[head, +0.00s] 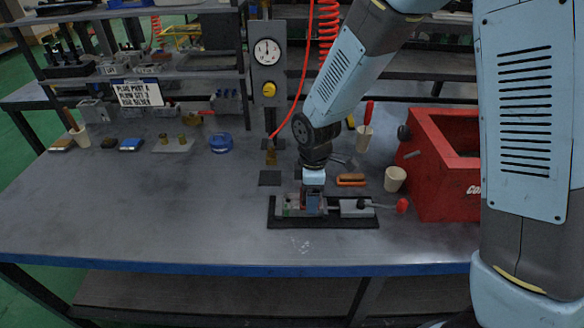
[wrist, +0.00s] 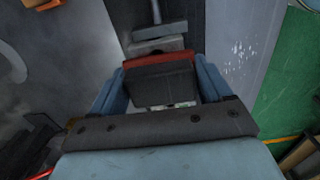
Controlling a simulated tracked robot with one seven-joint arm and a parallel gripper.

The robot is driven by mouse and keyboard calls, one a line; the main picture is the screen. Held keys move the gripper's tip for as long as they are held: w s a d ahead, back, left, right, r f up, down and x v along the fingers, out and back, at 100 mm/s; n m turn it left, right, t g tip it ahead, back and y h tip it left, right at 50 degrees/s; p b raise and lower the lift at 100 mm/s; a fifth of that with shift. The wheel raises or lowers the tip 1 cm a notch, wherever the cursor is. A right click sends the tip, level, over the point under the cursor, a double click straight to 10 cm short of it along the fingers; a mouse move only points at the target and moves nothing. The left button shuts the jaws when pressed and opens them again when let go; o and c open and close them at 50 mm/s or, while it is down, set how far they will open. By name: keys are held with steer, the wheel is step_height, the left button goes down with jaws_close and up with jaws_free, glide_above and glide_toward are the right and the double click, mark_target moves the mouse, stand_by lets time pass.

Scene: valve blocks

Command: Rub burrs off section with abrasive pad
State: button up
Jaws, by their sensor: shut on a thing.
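My gripper (head: 313,200) points down over the vise on the black mat (head: 330,223) near the bench's front. In the wrist view the two blue fingers (wrist: 162,88) are shut on a dark pad (wrist: 163,86) with a reddish-brown edge, which I take as the abrasive pad. The grey vise (head: 354,208) has a screw and red handle (head: 402,205) on the right; its grey jaw also shows in the wrist view (wrist: 153,46). A small part of a light block shows under the pad. The section's burrs and any contact with the pad are hidden.
A gauge stand (head: 267,75) rises behind my gripper. A blue dish (head: 221,142) lies back left. The bench's left front is clear.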

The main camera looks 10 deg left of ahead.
mark_target(289, 200)
steer(key=shift+w+d, duration=0.2)
steer(key=shift+d, duration=0.75)
steer(key=shift+s+a, duration=0.3)
steer(key=shift+a, duration=0.85)
steer(key=shift+s+a, duration=0.25)
steer(key=shift+a, duration=0.9)
steer(key=shift+s+a, duration=0.3)
steer(key=shift+a, duration=0.85)
steer(key=shift+a+r, duration=0.1)
steer(key=shift+a, duration=0.2)
step_height(289, 200, up, 2)
steer(key=shift+s+d+r, duration=0.1)
steer(key=shift+d+r, duration=0.05)
steer(key=shift+r, duration=2.8)
